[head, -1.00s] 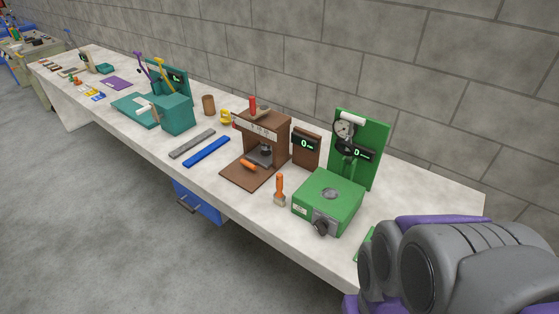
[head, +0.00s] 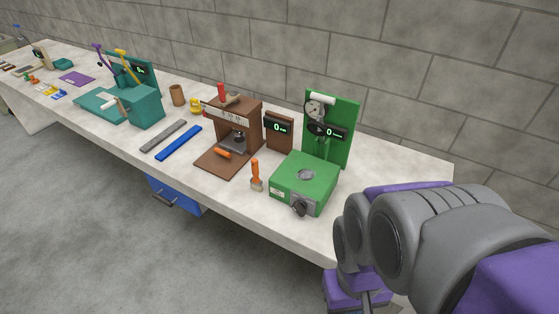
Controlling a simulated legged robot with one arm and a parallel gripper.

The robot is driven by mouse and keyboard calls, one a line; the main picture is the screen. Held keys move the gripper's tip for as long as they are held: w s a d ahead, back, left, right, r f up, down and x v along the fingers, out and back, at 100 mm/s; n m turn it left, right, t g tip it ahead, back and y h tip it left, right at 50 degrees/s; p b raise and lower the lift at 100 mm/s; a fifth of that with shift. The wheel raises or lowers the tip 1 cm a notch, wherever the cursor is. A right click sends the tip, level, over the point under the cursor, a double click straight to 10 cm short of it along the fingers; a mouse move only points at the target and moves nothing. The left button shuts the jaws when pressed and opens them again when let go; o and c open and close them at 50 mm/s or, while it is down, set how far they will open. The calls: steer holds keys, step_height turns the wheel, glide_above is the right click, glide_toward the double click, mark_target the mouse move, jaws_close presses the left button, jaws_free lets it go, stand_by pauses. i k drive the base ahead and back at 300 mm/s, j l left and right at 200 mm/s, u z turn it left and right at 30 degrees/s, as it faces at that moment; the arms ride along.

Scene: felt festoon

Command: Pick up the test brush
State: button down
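The brush with an orange handle and pale bristles (head: 256,176) stands or lies near the front edge of the pale bench in the head view, just left of the green box; I take it to be the test brush. Nothing of mine touches it. My grey and purple arm fills the lower right, to the right of the brush and apart from it. My gripper's fingers do not show. A second orange handle (head: 222,153) lies on the base of the brown stand.
The green box (head: 305,183) with a front knob and the green panel with a gauge (head: 340,150) stand right of the brush. The brown stand (head: 240,115) is left of it. Blue (head: 180,143) and grey (head: 163,136) bars lie further left. A wall runs behind the bench.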

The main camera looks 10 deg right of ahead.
mark_target(256, 183)
steer(key=j+z, duration=0.1)
steer(key=z, duration=0.25)
steer(key=j+z, duration=0.15)
steer(key=z, duration=0.2)
steer(key=j+z, duration=0.15)
steer(key=z, duration=0.2)
steer(key=j+z, duration=0.15)
steer(key=j, duration=0.35)
steer(key=j+z, duration=0.15)
steer(key=j, duration=0.3)
steer(key=k+j+z, duration=0.1)
steer(key=j, duration=0.4)
steer(key=k+j+z, duration=0.15)
steer(key=j, duration=0.3)
steer(key=k+j+z, duration=0.15)
steer(key=j, duration=0.35)
steer(key=i, duration=0.05)
